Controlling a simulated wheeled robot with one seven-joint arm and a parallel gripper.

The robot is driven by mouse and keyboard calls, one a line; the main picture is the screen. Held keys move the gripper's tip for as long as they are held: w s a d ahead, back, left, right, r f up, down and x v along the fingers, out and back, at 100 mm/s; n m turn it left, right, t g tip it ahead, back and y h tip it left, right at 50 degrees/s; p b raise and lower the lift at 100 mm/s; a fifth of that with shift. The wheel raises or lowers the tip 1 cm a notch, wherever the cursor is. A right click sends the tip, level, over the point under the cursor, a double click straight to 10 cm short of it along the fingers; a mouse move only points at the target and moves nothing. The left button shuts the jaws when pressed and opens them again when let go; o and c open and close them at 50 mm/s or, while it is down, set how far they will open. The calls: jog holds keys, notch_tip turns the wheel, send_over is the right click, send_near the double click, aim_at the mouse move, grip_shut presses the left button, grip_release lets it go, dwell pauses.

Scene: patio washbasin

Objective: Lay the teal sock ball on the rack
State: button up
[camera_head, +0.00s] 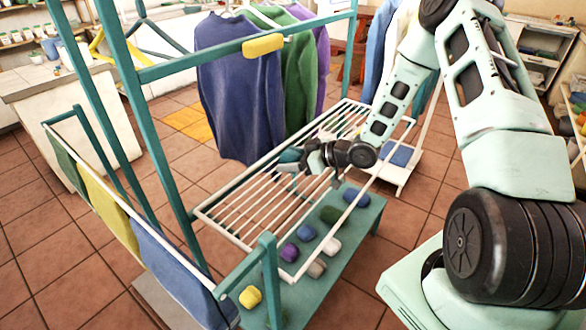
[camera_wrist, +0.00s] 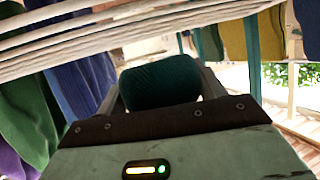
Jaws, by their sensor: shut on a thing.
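The teal sock ball (camera_head: 290,155) is between the fingers of my gripper (camera_head: 297,163). It also shows in the wrist view (camera_wrist: 160,82) as a dark teal, ribbed lump with a finger at each side. My gripper is shut on it. The rack (camera_head: 212,211) is a white frame of parallel bars. In the head view, my gripper and the ball overlap the rack's bars near its middle. The bars also cross the top left of the wrist view (camera_wrist: 60,42). I cannot tell the exact gap between ball and bars.
Below the rack, a teal bench (camera_head: 345,240) carries several sock balls, among them green (camera_head: 330,214), purple (camera_head: 290,252) and yellow (camera_head: 250,297). A yellow lump (camera_head: 263,45) sits on the upper teal bar. Garments (camera_head: 240,80) hang behind. Cloths (camera_head: 170,265) hang at the left.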

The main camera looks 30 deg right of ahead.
aim_at(292, 177)
jog(key=shift+f, duration=2)
jog(key=shift+f, duration=0.15)
jog(key=o, duration=1)
jog(key=shift+r, duration=0.2)
jog(key=v, duration=1.2)
jog(key=shift+b, duration=0.4)
jog(key=shift+w, duration=0.1)
